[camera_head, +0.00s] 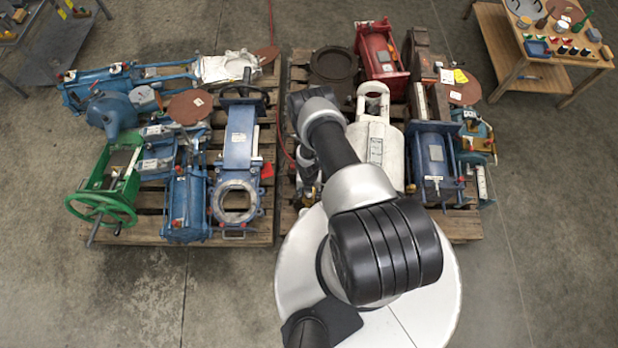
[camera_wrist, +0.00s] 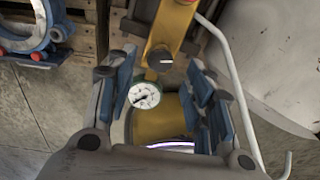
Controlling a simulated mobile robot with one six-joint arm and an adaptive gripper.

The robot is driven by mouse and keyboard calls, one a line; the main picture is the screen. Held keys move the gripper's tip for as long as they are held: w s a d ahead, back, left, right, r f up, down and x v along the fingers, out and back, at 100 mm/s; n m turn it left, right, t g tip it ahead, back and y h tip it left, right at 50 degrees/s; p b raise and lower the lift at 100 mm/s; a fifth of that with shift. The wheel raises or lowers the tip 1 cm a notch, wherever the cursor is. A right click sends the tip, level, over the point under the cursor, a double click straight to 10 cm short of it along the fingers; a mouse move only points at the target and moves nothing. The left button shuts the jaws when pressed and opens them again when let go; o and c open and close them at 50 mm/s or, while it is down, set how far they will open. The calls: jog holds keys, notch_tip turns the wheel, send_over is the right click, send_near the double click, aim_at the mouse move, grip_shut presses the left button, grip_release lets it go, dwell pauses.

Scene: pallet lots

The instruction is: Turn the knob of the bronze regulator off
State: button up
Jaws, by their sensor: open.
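The bronze regulator (camera_wrist: 155,121) shows in the wrist view as a yellow-brown body between my gripper's fingers. A black round knob (camera_wrist: 159,57) with a short pale mark is at its upper part, near the level of the fingertips. A white dial gauge with a green rim (camera_wrist: 145,95) is below the knob. My gripper (camera_wrist: 160,75) is open, with blue-padded fingers on the left and right, apart from the knob. The lower part of the regulator is partly hidden by my gripper. In the head view my arm largely hides this spot.
A pale bent rod (camera_wrist: 232,75) runs close to the right finger. A blue flanged valve (camera_head: 237,150) lies on the left pallet (camera_head: 262,232). A white cylinder (camera_head: 374,145) and a blue actuator (camera_head: 433,160) crowd the right pallet. The concrete floor (camera_head: 545,240) at right is clear.

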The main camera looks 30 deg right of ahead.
aim_at(309, 194)
jog(key=shift+f+b, duration=1.5)
jog(key=shift+f, duration=0.45)
jog(key=c, duration=1)
jog(key=shift+c, duration=0.2)
